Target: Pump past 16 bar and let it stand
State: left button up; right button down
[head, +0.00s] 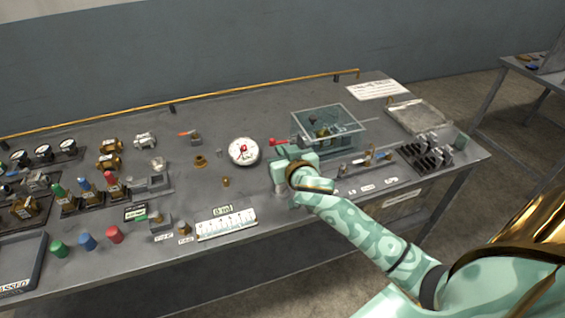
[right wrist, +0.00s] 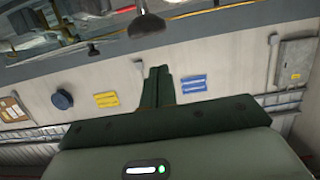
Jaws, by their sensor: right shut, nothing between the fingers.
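A round white pressure gauge (head: 243,151) with a red mark lies on the grey bench; its reading is too small to make out. A clear box (head: 340,130) with fittings inside stands to its right. A red-tipped lever (head: 278,141) shows at the box's left side. My right gripper (head: 284,162) is over the bench between gauge and box, just below the lever in the head view; I cannot tell whether it touches the lever. In the right wrist view its fingers (right wrist: 158,86) are together and empty. My left gripper is out of view.
A small display (head: 223,210) sits above a white chart (head: 226,224). A dark rack (head: 425,157) and a grey tray (head: 417,117) are at the right. A yellow rail (head: 200,97) runs along the back edge.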

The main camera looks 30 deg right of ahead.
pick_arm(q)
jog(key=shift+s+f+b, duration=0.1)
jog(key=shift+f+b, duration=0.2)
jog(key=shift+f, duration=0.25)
pick_arm(e)
jog(key=shift+s+f, duration=0.1)
jog(key=shift+f, duration=1.35)
